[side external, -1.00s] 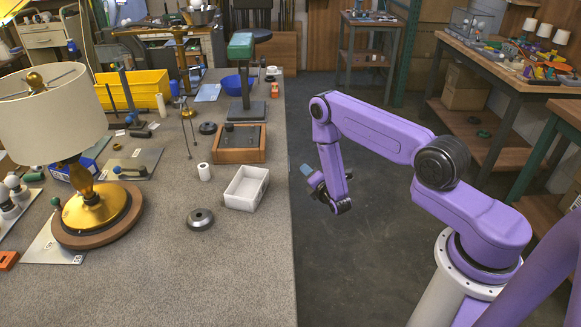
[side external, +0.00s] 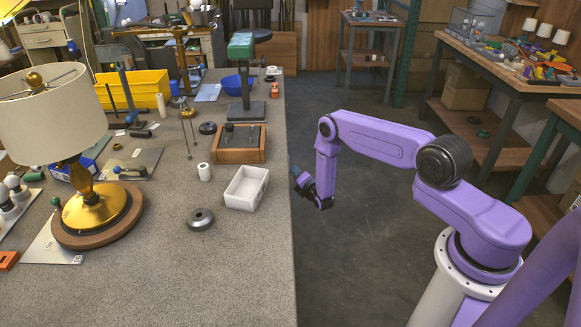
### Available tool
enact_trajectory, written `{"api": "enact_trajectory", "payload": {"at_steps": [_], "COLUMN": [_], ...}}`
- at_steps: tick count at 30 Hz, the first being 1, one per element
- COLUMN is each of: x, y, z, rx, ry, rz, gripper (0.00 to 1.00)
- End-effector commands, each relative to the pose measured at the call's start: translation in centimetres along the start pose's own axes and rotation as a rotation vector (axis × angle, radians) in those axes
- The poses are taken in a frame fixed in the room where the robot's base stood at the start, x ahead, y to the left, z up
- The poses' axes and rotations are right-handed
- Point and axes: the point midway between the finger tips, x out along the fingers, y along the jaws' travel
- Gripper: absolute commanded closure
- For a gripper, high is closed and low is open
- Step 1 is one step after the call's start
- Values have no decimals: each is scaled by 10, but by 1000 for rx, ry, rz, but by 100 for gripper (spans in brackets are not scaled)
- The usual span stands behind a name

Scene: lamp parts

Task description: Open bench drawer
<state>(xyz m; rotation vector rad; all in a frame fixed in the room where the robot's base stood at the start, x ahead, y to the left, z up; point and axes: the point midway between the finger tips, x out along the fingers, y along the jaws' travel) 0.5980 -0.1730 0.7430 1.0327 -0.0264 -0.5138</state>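The bench (side external: 250,275) fills the left half of the view, with its grey top showing. Its front side, below the right edge, faces away from this camera, so no drawer or handle shows. My gripper (side external: 297,178) hangs off my purple arm just right of the bench's edge, at or a little below the height of the top. It points left toward the bench front. Its fingertips are too small and too close to the edge to tell whether they are open or shut, or touch anything.
On the bench near the edge are a white tray (side external: 262,174), a wooden box (side external: 226,155) and a dark round disc (side external: 200,219). A brass lamp (side external: 95,212) stands at the left. The floor (side external: 350,270) right of the bench is clear.

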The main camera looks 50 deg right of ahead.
Motion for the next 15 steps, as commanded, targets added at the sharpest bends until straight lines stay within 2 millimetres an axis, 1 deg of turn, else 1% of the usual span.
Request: {"api": "enact_trajectory", "payload": {"at_steps": [1,6,15], "x": [7,28,60], "y": [0,0,-1], "z": [0,1,0], "rx": [1,1,0], "ry": [-2,-2,-1], "rz": [2,1,1], "gripper": [62,62,62]}}
